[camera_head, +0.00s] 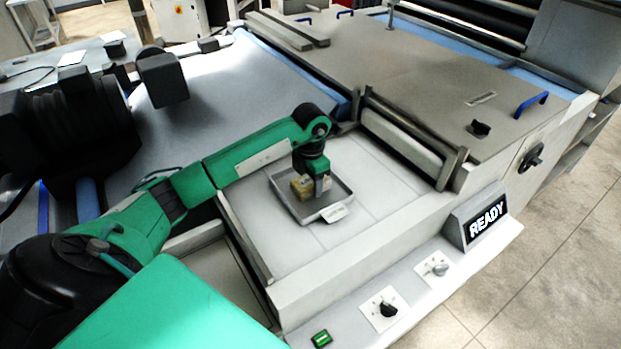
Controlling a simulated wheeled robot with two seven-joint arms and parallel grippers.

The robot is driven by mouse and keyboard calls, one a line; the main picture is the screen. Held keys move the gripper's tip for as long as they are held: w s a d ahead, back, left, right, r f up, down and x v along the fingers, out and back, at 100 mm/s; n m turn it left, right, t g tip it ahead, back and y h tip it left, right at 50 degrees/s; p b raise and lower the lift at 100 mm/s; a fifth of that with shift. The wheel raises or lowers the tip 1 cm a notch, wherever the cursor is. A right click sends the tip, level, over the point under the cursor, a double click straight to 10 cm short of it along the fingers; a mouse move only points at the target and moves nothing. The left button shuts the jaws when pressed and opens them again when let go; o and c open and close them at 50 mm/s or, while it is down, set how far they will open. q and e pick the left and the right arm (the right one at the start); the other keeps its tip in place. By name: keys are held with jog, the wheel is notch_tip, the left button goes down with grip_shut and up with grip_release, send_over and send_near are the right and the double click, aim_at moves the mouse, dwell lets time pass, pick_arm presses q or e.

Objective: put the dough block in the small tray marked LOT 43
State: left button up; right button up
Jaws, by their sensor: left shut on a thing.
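The dough block (300,188) is a small yellowish-tan block, partly hidden by my gripper. My left gripper (314,186) comes down from above and is shut on it. The block is over or inside a small grey square tray (283,199) with a low rim. I cannot tell whether the block touches the tray floor. The tray has a white label (335,213) on its near right edge; its writing is too small to read. The tray lies on a pale flat bed of the machine. My right gripper is not in view.
A low wall (335,279) edges the pale bed in front. Behind the tray stands a raised metal guard (405,138). A sign reading READY (487,221) and knobs (389,309) sit on the front ledge. The bed right of the tray is clear.

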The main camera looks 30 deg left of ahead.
aim_at(310, 180)
pick_arm(q)
jog(key=shift+f, duration=0.3)
jog(key=o, duration=1.1)
jog(key=shift+r, duration=0.25)
notch_tip(310, 180, up, 10)
jog(key=b, duration=0.5)
jog(key=shift+r, duration=0.9)
